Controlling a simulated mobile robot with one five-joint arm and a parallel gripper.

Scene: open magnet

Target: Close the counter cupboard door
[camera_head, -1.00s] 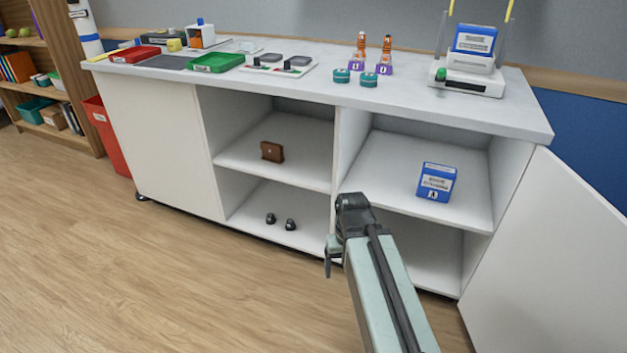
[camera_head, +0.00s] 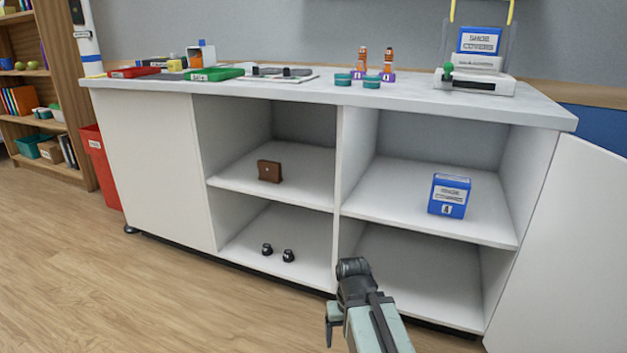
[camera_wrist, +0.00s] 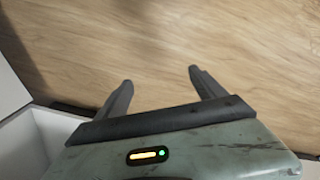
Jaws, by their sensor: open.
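The counter cupboard (camera_head: 338,160) is white, with open shelves in its middle and right parts. Its door (camera_head: 570,250) at the right is swung wide open, out to the right, and runs out of the head view. My arm reaches up from the bottom of the head view in front of the open right part, apart from the door. My gripper (camera_wrist: 160,78) shows in the wrist view with two dark fingers spread apart, empty, over the wooden floor. In the head view its fingers cannot be made out clearly.
A brown wallet-like item (camera_head: 270,171), two small black knobs (camera_head: 278,252) and a blue shoe covers box (camera_head: 449,195) are on the shelves. Trays and a dispenser (camera_head: 475,75) stand on the countertop. A red bin (camera_head: 101,167) stands left. Floor is clear at left.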

